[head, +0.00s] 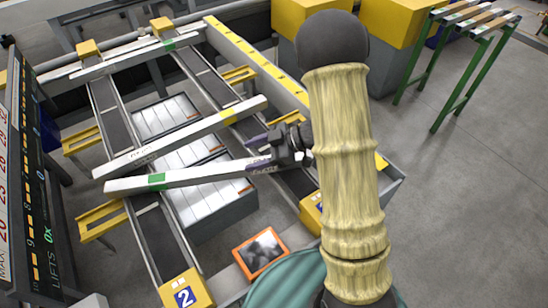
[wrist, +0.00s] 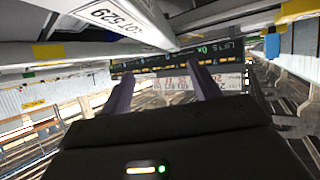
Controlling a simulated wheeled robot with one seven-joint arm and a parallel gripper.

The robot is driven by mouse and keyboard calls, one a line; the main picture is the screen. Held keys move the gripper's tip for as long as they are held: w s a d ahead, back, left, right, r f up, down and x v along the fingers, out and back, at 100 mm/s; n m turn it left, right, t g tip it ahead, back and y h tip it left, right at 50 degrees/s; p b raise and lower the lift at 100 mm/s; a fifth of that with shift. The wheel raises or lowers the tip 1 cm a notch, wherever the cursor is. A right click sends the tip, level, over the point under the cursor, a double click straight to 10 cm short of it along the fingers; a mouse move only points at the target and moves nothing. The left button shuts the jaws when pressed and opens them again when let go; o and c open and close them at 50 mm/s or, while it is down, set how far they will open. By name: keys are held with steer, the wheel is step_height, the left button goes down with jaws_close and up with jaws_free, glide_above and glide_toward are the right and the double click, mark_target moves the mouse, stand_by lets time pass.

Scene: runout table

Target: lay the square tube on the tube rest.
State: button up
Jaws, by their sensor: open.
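Several long pale square tubes lie across the runout table. The nearest tube, with a green band (head: 157,181), slants from left to right, and its right end reaches my gripper. A yellow-banded tube (head: 185,134) lies just behind it, and another green-banded tube (head: 130,59) lies at the back. My gripper (head: 257,153) is open beside the near tube's right end; the fingers overlap it in the picture, and contact cannot be told. In the wrist view a labelled tube (wrist: 118,20) passes close above the open fingers (wrist: 163,88). I cannot tell which part is the tube rest.
Dark rails (head: 158,235) run under the tubes, with yellow end blocks, one marked 2 (head: 186,292). White-topped bins (head: 218,190) stand between the rails. A display board (head: 25,170) stands at left. A green trestle (head: 450,80) stands right, with open floor before it.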

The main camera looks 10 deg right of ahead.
steer(key=w+t, duration=0.1)
steer(key=w+m+t+h, duration=0.1)
steer(key=w+d+r+t, duration=0.1)
steer(key=shift+w+m+h, duration=0.2)
steer(key=shift+m+h, duration=0.1)
steer(key=shift+h, duration=0.1)
steer(key=w+d+r+m+t+h, duration=0.2)
steer(key=d+r+m+t+h, duration=0.15)
steer(key=d+m+h, duration=0.55)
steer(key=s+d+m+g+h, duration=0.2)
steer(key=s+m+g, duration=0.3)
steer(key=s, duration=1.2)
steer(key=shift+s+d+m, duration=0.2)
steer(key=shift+m, duration=0.7)
